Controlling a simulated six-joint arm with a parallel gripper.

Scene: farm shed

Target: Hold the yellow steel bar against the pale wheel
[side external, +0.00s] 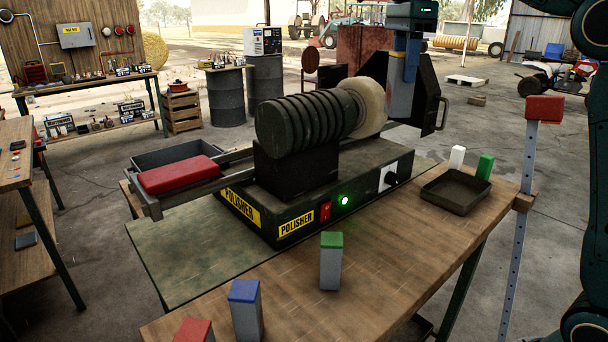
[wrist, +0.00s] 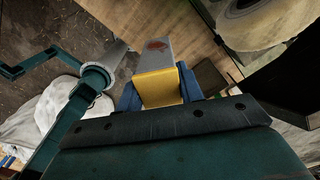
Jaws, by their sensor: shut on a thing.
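The pale wheel (side external: 368,108) sits at the right end of the polisher's dark ribbed housing; in the wrist view its edge (wrist: 262,22) shows at top right. My gripper (side external: 411,58) is above and to the right of the wheel. Its blue fingers (wrist: 160,88) are shut on the yellow end of the yellow steel bar (wrist: 157,85). The bar's grey part reaches out from the fingers and carries a reddish-brown patch. In the side view the grey part (side external: 400,97) hangs down beside the wheel. In the wrist view a gap shows between bar and wheel.
The polisher (side external: 300,200) has a lit green lamp (side external: 344,201). A red block (side external: 178,175) lies at its left. Bars with green (side external: 330,262), blue (side external: 246,310) and red (side external: 193,332) tops stand in front. A dark tray (side external: 455,205) and a red-topped post (side external: 544,109) are right.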

